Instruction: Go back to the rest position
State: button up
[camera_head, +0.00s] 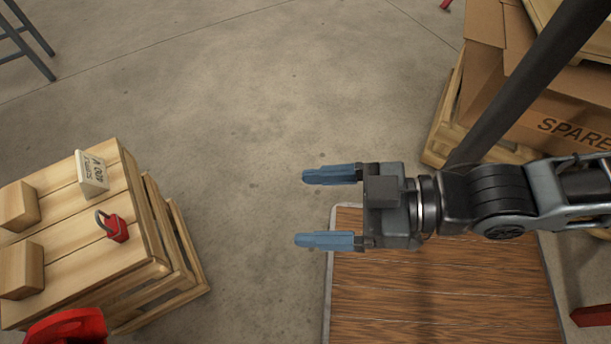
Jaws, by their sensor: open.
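My gripper (310,210) reaches in from the right, with its two blue fingers wide apart and nothing between them. It is above the floor, just past the left edge of a wooden-topped surface (440,290). The wooden crate (85,225) stands to its left, well apart from the fingers.
Two wooden blocks sit at the crate's left, one farther back (18,206) and one nearer (21,270). A red round part (68,328) shows at the bottom left. A cardboard box (560,115) marked "SPARE" stands on a pallet at the upper right. The middle floor (230,110) is clear.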

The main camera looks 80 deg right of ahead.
notch_tip(320, 180, up, 18)
jog(key=p, duration=1.7)
jog(key=shift+f, duration=0.15)
jog(key=shift+f, duration=0.1)
